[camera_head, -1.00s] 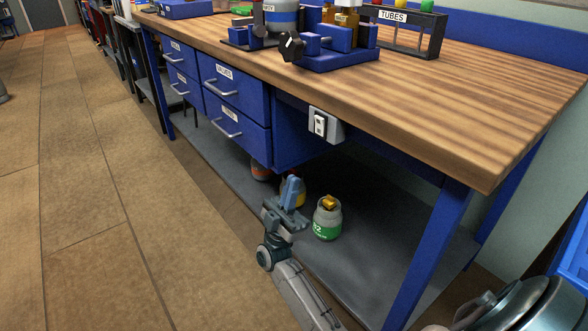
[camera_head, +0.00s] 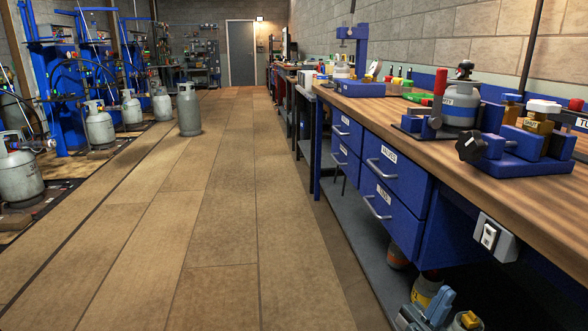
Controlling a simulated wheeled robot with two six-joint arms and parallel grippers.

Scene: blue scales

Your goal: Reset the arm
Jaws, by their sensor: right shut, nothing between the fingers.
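My right gripper (camera_head: 425,312) shows at the bottom edge of the head view, low beside the workbench's lower shelf. Its blue-grey fingers are shut and hold nothing. The rest of the right arm is below the picture. My left gripper is not in view. Just right of the right gripper, the yellow top of a small canister (camera_head: 468,320) shows. Behind the gripper, a canister with a yellow band (camera_head: 428,288) stands under the bench, partly hidden.
The wooden workbench (camera_head: 420,118) with blue drawers (camera_head: 398,172) runs along the right. A blue clamp fixture (camera_head: 520,162) and a grey gas cylinder (camera_head: 461,103) stand on it. A lone grey cylinder (camera_head: 188,112) stands on the floor.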

